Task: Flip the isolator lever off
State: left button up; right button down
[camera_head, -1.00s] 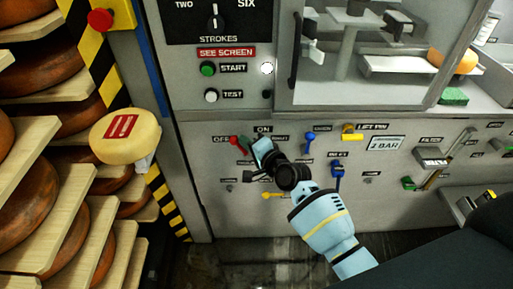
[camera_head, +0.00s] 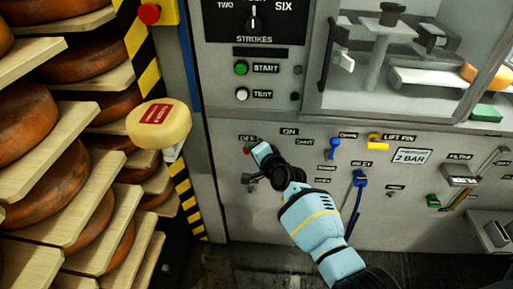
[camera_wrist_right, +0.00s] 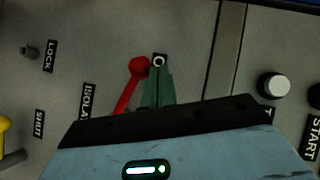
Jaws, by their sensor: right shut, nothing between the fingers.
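The red isolator lever (camera_head: 246,151) sits on the grey machine panel, its red end just below the OFF label, to the left of ON. In the right wrist view the red lever (camera_wrist_right: 130,83) slants down from its round knob, its lower end reaching the gripper's dark edge. My right gripper (camera_head: 260,150) is shut and empty, right beside the lever. In the wrist view its closed fingers (camera_wrist_right: 158,85) look dark green and lie just right of the lever; whether they touch it is unclear. The lever's pivot is hidden. My left gripper is out of view.
Blue (camera_head: 334,147) and yellow (camera_head: 375,138) handles stand out from the panel to the right. Green START (camera_head: 241,68) and white TEST (camera_head: 242,94) buttons are above. Shelves of cheese wheels and a labelled cheese (camera_head: 159,124) are at left.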

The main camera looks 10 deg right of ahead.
jog(key=shift+w+a+f+b, duration=0.1)
jog(key=shift+a+f+b, duration=0.15)
jog(key=shift+f, duration=0.2)
jog(key=shift+w+a+f+b, duration=0.1)
jog(key=shift+a+f+b, duration=0.1)
jog(key=shift+f, duration=0.2)
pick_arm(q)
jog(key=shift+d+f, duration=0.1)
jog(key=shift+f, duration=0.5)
pick_arm(e)
jog(key=shift+f, duration=0.1)
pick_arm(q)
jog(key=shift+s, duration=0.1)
pick_arm(e)
jog(key=shift+a, duration=0.1)
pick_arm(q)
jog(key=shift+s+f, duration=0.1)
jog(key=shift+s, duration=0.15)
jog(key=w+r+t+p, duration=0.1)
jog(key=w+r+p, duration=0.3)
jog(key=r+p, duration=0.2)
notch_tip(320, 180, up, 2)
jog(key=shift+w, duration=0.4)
pick_arm(e)
jog(key=s+r, duration=0.8)
jog(key=r, duration=0.1)
jog(key=shift+s+r, duration=0.3)
jog(key=shift+r, duration=0.1)
